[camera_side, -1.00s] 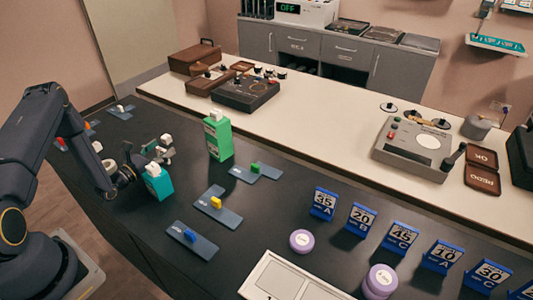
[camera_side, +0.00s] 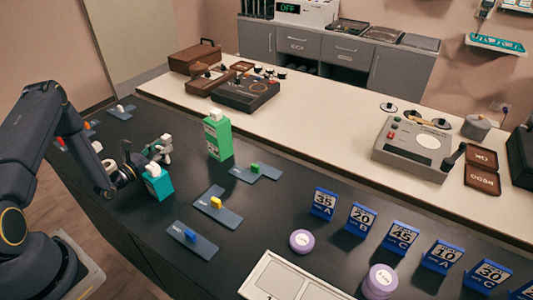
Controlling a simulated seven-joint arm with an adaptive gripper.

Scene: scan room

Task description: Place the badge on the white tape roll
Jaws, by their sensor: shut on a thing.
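My gripper (camera_side: 138,163) is low over the left part of the black table, just behind the teal box with a white top (camera_side: 158,184). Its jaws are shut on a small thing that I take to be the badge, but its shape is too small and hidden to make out. A pale round thing (camera_side: 109,163) shows beside my wrist, partly hidden by it. It may be the white tape roll, but I cannot tell for sure. A grey-white object (camera_side: 165,146) stands right behind the gripper.
A green box (camera_side: 218,136) stands to the right. Slides with yellow (camera_side: 216,203), blue (camera_side: 190,235) and green blocks lie on the table. Two purple rolls (camera_side: 301,241) and several blue number signs (camera_side: 323,204) are at the right. A white tray (camera_side: 262,272) lies in front.

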